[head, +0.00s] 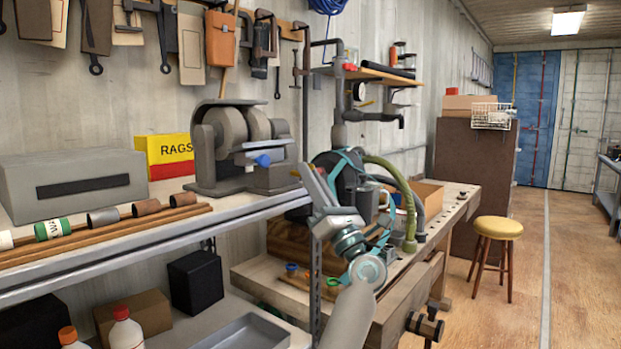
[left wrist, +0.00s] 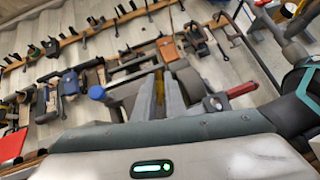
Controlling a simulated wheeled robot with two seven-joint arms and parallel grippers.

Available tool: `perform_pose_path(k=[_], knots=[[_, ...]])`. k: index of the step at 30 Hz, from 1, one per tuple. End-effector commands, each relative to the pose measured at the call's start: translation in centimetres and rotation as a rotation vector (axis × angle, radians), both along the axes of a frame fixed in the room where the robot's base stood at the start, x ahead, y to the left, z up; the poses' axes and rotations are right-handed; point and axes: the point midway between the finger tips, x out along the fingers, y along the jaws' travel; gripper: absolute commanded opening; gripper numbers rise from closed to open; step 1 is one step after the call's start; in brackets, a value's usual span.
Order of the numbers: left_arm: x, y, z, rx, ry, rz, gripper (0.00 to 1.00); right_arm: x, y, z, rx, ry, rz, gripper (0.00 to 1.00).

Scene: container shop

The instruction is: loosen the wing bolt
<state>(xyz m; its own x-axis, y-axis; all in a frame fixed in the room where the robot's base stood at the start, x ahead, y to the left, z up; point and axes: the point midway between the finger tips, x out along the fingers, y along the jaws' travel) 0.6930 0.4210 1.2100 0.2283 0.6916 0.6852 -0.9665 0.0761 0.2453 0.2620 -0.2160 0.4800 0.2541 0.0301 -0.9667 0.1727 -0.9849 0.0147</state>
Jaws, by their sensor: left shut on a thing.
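A grey bench grinder (head: 245,150) stands on the shelf bench, and a blue winged knob (head: 263,160), which looks like the wing bolt, sits on its front below the tool rest. The knob also shows left of centre in the left wrist view (left wrist: 97,92). My left gripper (head: 304,172) is at the grinder's right end, to the right of the blue knob and apart from it. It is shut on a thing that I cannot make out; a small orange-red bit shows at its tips. My right gripper is in neither view.
A yellow rags box (head: 163,150) and a grey box (head: 72,185) stand left of the grinder. A red handle (left wrist: 243,88) shows right of centre in the left wrist view. A lower wooden workbench (head: 390,300) and a yellow stool (head: 497,228) are on the right, with open floor beyond.

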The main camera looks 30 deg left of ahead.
Motion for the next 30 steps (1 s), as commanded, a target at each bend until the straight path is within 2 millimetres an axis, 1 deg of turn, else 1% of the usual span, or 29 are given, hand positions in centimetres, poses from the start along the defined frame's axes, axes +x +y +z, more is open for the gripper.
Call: perform_pose_path(k=[10, 15, 30], knots=[[0.03, -0.02, 0.06, 0.0, -0.006, -0.002, 0.0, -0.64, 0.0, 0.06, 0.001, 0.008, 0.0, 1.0], [0.04, -0.02, 0.07, 0.0, -0.008, -0.001, 0.0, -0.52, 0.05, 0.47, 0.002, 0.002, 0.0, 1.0], [0.03, -0.02, 0.1, 0.0, -0.014, -0.002, 0.0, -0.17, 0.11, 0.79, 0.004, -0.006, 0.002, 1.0]])
